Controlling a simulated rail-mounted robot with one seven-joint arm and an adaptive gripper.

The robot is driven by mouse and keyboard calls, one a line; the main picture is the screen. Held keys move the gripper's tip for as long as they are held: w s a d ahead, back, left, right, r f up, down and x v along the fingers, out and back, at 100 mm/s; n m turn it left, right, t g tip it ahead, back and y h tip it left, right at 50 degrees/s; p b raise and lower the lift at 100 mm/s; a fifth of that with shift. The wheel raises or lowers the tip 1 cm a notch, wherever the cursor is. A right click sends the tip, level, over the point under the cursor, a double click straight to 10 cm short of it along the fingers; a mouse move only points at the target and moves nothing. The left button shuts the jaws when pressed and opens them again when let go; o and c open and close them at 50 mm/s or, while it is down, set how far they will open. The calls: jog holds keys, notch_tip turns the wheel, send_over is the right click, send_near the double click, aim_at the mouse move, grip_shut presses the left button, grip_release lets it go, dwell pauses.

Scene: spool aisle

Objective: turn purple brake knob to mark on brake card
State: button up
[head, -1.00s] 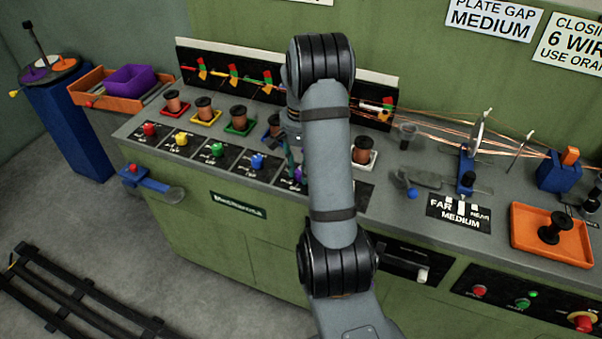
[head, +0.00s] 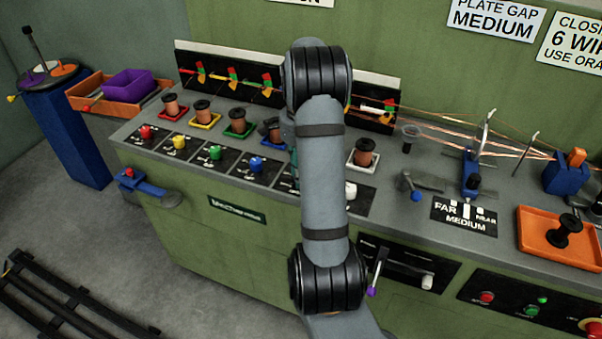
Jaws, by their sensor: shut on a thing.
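The purple brake knob is hidden behind my arm, in the row between the blue knob (head: 256,164) and the white knob (head: 351,190). A dark edge of its brake card (head: 284,183) shows left of the arm; its mark is hidden. My gripper (head: 294,158) is mostly hidden behind the arm. Only a teal sliver of it shows, low over the purple knob's place, and it is shut there. The contact itself and the knob's pointing direction cannot be seen.
Red (head: 146,132), yellow (head: 179,142) and green (head: 215,152) knobs sit on cards to the left. Copper spools (head: 170,105) stand behind them. Stretched wires (head: 430,128), a blue-tipped lever (head: 414,193) and an orange tray (head: 540,245) are at right.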

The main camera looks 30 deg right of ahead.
dwell(0.4)
jog(key=o, duration=1.2)
jog(key=shift+c, duration=0.2)
notch_tip(320, 180, up, 12)
notch_tip(320, 180, down, 12)
dwell(0.6)
